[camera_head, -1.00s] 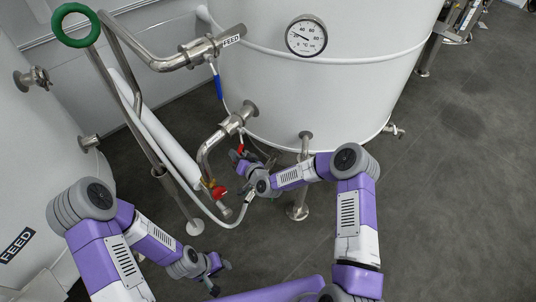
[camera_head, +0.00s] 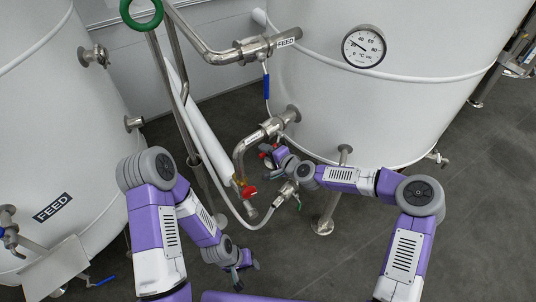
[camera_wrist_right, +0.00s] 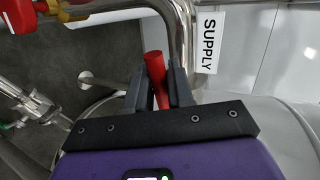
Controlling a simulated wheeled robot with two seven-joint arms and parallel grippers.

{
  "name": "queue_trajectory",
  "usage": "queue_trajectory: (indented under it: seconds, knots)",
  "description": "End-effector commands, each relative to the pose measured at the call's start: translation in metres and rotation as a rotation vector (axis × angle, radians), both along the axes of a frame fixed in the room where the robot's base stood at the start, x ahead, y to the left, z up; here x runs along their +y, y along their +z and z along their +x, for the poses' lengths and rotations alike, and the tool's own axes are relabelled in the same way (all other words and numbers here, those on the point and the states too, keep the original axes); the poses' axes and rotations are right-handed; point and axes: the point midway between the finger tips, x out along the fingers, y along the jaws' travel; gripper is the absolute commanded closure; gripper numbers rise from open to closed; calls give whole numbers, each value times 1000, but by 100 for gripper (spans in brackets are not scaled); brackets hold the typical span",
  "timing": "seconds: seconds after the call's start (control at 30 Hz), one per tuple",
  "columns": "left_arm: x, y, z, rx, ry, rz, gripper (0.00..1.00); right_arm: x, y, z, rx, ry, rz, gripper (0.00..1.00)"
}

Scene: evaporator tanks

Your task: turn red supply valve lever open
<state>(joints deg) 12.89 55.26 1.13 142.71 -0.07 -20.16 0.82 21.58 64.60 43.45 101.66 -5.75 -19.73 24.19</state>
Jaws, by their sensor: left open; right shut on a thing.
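The red supply valve lever (camera_wrist_right: 156,72) stands between the fingers of my right gripper (camera_wrist_right: 158,88) in the right wrist view, its rounded tip showing past them. A SUPPLY label (camera_wrist_right: 207,42) is on the steel pipe beside it. In the head view my right gripper (camera_head: 274,158) is at the lever under the pipe valve on the right tank, and a small red part of the lever shows there. My right gripper is shut on the lever. My left gripper (camera_head: 244,264) is open and empty, low in front of the tanks, away from the valve.
A second red handle (camera_head: 249,191) with brass sits at the lower pipe end, left of my right gripper. A blue lever (camera_head: 266,87) hangs below the upper FEED pipe. A green ring handle (camera_head: 141,12), a white hose and a gauge (camera_head: 364,46) are nearby.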

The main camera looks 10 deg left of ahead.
Motion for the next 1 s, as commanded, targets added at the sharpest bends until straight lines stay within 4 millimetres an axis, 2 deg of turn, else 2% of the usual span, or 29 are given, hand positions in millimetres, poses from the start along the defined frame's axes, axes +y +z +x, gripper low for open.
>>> queue_trajectory:
  seconds: [0.2, 0.67, 0.7, 0.8, 1.0]
  knots:
    - [0, -1, 0, 0, 0, 0, 57, 1, 7, 0, 37, 1, 41, 100]
    - [0, -1, 0, 0, 0, 0, 57, 1, 9, 0, 46, 1, 50, 100]
    - [0, -1, 0, 0, 0, 0, 57, 1, 9, 0, 45, 0, 49, 76]
    - [0, -1, 0, 0, 0, 0, 57, 1, 9, 1, 46, 0, 49, 61]
    - [0, -1, 0, 0, 0, 0, 57, 0, 7, 0, 46, -1, 46, 60]
